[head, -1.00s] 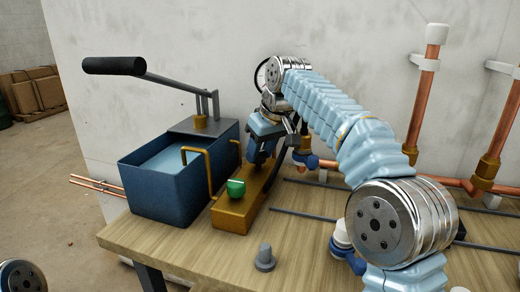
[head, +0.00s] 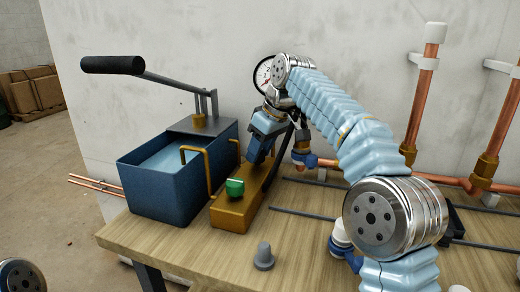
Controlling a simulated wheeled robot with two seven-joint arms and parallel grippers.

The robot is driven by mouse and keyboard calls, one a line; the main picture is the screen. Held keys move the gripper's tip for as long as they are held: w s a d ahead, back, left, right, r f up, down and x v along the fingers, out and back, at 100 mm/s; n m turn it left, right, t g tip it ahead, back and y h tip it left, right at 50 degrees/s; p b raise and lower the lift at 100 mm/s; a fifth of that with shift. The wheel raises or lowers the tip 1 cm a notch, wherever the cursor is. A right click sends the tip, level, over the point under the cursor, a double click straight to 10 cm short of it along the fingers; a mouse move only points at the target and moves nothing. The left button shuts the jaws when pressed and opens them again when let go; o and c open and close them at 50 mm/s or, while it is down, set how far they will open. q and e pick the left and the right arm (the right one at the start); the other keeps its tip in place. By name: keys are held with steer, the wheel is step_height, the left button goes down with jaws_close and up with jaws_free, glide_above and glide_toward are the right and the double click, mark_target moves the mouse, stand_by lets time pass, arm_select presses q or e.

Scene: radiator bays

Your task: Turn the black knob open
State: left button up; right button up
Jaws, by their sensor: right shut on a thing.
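The brass manifold block (head: 240,205) lies on the bench beside the blue pump tank, with a green knob (head: 235,188) on its near end. My right gripper (head: 257,158) reaches down over the far part of this block. It is shut on the black knob, which its jaws and wrist hide almost wholly, so I cannot tell how far the knob is turned. My left gripper is out of view; only a joint of my left arm shows at the bottom left corner.
The blue tank (head: 165,190) with its long black-gripped lever (head: 113,65) stands left of the block. A round gauge (head: 263,74) is partly hidden behind my right wrist. A grey plug (head: 263,258) stands near the bench front. Copper pipes (head: 424,100) rise at the right.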

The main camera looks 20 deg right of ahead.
steer(key=o, duration=1.1)
steer(key=shift+c, duration=0.2)
steer(key=shift+r, duration=0.1)
steer(key=shift+w+r, duration=0.1)
steer(key=shift+r, duration=0.5)
steer(key=s+a+r+b, duration=0.1)
steer(key=s+a+r, duration=0.3)
steer(key=s+r, duration=0.7)
steer(key=s, duration=0.2)
steer(key=shift+s+r, duration=0.3)
steer(key=shift+s, duration=0.05)
